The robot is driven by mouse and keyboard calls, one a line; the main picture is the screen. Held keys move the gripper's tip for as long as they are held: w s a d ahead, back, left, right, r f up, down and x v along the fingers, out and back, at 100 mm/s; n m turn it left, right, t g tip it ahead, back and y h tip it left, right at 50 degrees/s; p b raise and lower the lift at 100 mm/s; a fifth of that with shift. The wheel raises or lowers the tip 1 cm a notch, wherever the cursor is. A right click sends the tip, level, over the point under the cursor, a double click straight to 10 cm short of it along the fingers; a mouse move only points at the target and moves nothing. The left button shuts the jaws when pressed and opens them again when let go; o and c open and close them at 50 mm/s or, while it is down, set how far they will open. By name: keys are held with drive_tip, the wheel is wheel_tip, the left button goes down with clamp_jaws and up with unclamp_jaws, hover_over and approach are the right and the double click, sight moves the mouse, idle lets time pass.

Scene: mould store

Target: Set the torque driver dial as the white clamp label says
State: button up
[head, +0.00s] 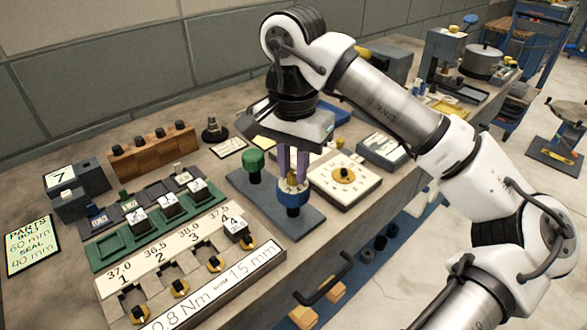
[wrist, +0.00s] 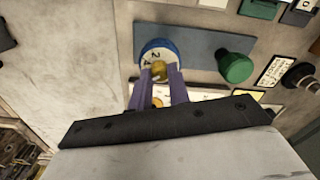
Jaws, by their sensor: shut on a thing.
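My gripper (head: 292,178) points down with its purple fingers on either side of a yellow knob (wrist: 158,72). The knob sits on top of a blue dial (head: 292,198) with a white numbered face, on a grey-blue plate. My gripper (wrist: 160,80) is shut on this knob; the fingers hide part of the face. A 2 and perhaps a 4 show on the dial (wrist: 152,47); its pointer setting cannot be read. A white label (head: 215,288) on the rack front reads 0.8 Nm and 1.5 mm; whether it is the clamp label is unclear.
A green knob (head: 253,160) stands on the same plate, left of the dial. A white dial board (head: 344,178) lies to the right. The rack (head: 180,262) has numbered slots with black and yellow knobs. A green tray (head: 110,253) and wooden block (head: 150,153) stand left.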

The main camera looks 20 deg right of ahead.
drive_tip(key=shift+n, duration=1.1)
drive_tip(key=n, duration=0.2)
drive_tip(key=shift+n, duration=1)
drive_tip(key=n, duration=0.3)
drive_tip(key=shift+p, duration=0.35)
drive_tip(key=o, duration=1.3)
drive_tip(key=shift+o, duration=0.2)
drive_tip(key=shift+r, duration=0.15)
